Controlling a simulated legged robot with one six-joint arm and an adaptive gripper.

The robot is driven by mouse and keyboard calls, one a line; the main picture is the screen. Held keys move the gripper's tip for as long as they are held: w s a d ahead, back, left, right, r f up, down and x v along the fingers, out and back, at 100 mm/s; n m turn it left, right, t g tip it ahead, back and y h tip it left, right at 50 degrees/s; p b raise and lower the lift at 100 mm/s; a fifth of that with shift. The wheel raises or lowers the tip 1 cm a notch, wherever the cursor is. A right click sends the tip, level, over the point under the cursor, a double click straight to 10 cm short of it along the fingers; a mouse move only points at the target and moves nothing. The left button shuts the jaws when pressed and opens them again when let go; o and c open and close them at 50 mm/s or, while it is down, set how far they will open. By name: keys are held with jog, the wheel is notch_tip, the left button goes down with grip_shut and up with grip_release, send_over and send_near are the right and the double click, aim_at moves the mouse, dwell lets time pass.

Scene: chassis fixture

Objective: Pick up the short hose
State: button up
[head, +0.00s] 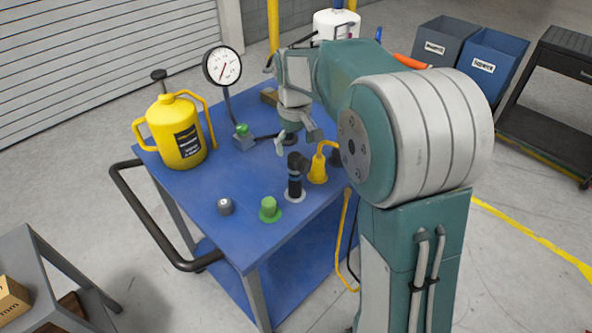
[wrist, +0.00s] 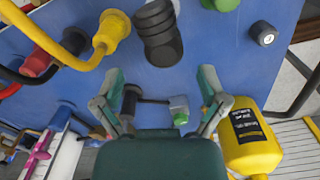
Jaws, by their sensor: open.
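A short black hose (wrist: 152,100) runs from a grey block with a green top (wrist: 179,108) to a dark cylindrical end (wrist: 131,97). I take this as the short hose, though I cannot be sure. In the head view the hose (head: 265,136) lies on the blue table by the gauge base, its right end partly behind my gripper. My gripper (head: 296,138) is open and empty, pointing down above the table near that end. In the wrist view my gripper (wrist: 160,75) has its fingers spread wide, with the hose showing between and beyond them.
A black elbow fitting (head: 294,180) stands upright in front of my gripper, with a yellow plug (head: 319,165) beside it. A green knob (head: 269,209) and grey knob (head: 225,206) sit near the front edge. A yellow jug (head: 176,132) and round gauge (head: 222,67) stand left.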

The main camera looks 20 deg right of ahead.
aim_at(295, 170)
jog(key=f, duration=0.4)
jog(key=s+f, duration=0.1)
jog(key=f, duration=0.2)
jog(key=shift+a, duration=0.1)
grip_shut()
